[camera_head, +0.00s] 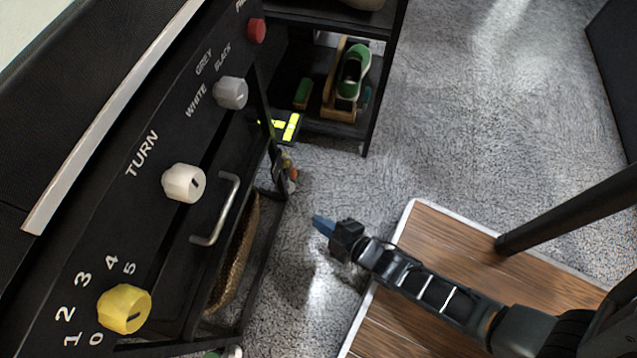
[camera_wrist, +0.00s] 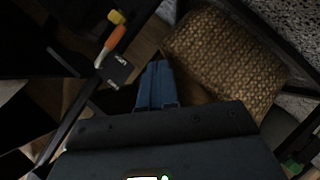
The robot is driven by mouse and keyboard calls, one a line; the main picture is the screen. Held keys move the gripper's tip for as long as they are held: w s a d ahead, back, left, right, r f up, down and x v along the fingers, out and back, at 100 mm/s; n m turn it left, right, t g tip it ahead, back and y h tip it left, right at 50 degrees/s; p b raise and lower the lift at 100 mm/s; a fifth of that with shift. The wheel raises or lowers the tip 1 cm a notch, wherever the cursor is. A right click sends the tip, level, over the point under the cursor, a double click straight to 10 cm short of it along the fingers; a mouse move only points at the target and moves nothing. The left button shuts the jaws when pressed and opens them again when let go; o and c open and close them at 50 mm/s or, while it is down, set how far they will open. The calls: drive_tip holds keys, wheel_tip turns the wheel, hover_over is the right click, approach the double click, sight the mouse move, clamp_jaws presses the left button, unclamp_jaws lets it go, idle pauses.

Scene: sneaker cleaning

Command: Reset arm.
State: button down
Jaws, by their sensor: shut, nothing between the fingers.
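My gripper (camera_head: 322,224) is at the end of my arm, which reaches in from the lower right in the head view. Its blue fingers are closed together and empty, above the grey carpet and to the right of the black machine's side. In the wrist view the blue fingers (camera_wrist: 156,68) also show side by side, touching nothing that I can make out.
A black panel with a yellow knob (camera_head: 124,309), white knob (camera_head: 184,183), grey knob (camera_head: 231,93), red button (camera_head: 256,30) and metal handle (camera_head: 214,209) fills the left. A shelf holds a green shoe (camera_head: 353,72). A woven basket (camera_wrist: 225,60) lies ahead. Carpet (camera_head: 480,110) is open.

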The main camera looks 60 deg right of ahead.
idle(0.5)
drive_tip(key=s+a+r+m, duration=0.2)
drive_tip(key=s+r, duration=0.2)
drive_tip(key=r, duration=0.3)
drive_tip(key=s+a+r+m, duration=0.2)
drive_tip(key=s+r, duration=0.2)
drive_tip(key=r, duration=0.3)
drive_tip(key=s+r+m+y+p, duration=0.1)
drive_tip(key=s+r+m+p, duration=0.1)
drive_tip(key=r+p, duration=1.2)
drive_tip(key=s+r+m+t+y+p, duration=0.1)
drive_tip(key=r+p, duration=1.4)
drive_tip(key=r, duration=2.4)
drive_tip(key=shift+s+a+r+m+y, duration=0.4)
drive_tip(key=shift+s+m, duration=0.2)
drive_tip(key=shift+s, duration=0.45)
